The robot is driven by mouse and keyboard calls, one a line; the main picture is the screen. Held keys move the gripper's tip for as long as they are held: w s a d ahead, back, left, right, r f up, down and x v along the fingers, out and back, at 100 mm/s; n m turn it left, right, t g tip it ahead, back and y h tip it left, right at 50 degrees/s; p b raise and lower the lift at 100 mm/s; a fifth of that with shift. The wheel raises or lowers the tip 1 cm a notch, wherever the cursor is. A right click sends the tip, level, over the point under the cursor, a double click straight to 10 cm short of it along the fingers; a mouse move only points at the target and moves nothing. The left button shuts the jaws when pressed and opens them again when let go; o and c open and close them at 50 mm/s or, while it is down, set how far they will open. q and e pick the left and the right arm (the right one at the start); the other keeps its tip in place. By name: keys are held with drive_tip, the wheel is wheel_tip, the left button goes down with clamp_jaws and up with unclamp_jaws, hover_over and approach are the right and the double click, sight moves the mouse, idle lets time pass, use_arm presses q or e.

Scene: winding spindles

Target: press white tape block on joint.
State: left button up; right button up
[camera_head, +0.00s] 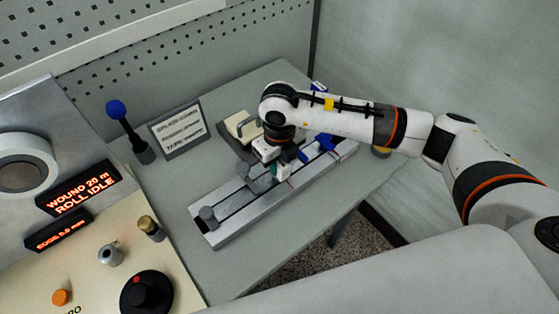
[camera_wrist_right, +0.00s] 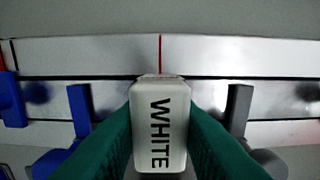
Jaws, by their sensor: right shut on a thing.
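The white tape block (camera_wrist_right: 160,130), lettered WHITE, is held between the two green fingers of my right gripper (camera_wrist_right: 160,140). In the head view my right gripper (camera_head: 278,168) is low over the metal splicing track (camera_head: 235,216), near its middle. In the wrist view a thin red line (camera_wrist_right: 160,50) crosses the track's pale strip, and the far end of the block lines up with it. I cannot tell whether the block touches the track. The surface under the block is hidden. My left gripper is not in view.
Blue clamps (camera_wrist_right: 80,110) stand left of the block, and a grey clamp (camera_wrist_right: 238,108) stands right of it. A beige block (camera_head: 240,127) on a dark base sits behind the track. A sign (camera_head: 178,130) and a blue-topped post (camera_head: 117,110) stand further left.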

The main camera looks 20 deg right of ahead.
idle(0.6)
drive_tip(key=shift+r+p, duration=2.25)
drive_tip(key=shift+r, duration=1.8)
